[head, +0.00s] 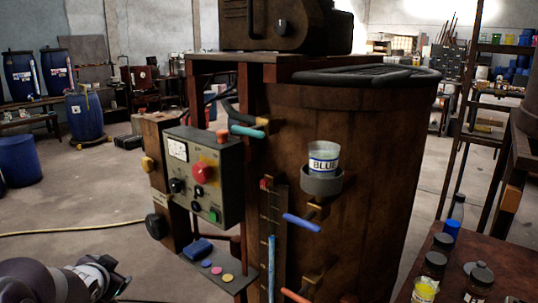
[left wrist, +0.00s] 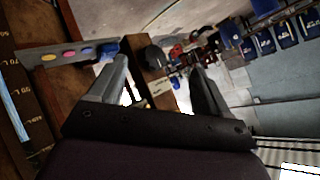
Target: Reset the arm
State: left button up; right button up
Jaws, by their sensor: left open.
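My left arm comes in at the lower left of the head view. Its gripper (head: 108,277) is low, left of the large brown vat (head: 385,160) and its grey control box (head: 220,205), apart from both. In the left wrist view the two fingers of my left gripper (left wrist: 158,80) stand wide apart with nothing held between them. The small shelf with coloured discs (head: 243,281) is to the right of the gripper; it also shows in the left wrist view (left wrist: 45,62). My right gripper is in neither view.
A cup labelled BLUE (head: 323,160) sits in a holder on the vat. Pipe handles, such as a blue one (head: 302,223), jut from the vat. A brown table (head: 505,258) with several jars stands at right. Blue drums (head: 85,117) stand at left. Open floor (head: 90,220) lies left of the vat.

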pick_arm(q)
jog(key=s+d+f+n+g+h, duration=0.1)
jog(key=s+d+f+n+g, duration=0.15)
jog(key=s+d+f, duration=0.35)
jog(key=s+d+f+n+g+h, duration=0.1)
jog(key=s+d+f+g, duration=0.3)
jog(key=s, duration=0.4)
jog(key=s+d+f+n+g+h, duration=0.1)
jog(key=s+d+f+n+g, duration=0.15)
jog(key=s+d, duration=0.4)
notch_tip(320, 180, up, 14)
jog(key=s+d+m+p, duration=0.1)
jog(key=d+p, duration=0.1)
jog(key=p, duration=1.1)
jog(key=shift+d+f+m+p, duration=0.2)
jog(key=shift+d+m+p, duration=0.05)
jog(key=shift+m+p, duration=0.15)
jog(key=shift+c, duration=0.3)
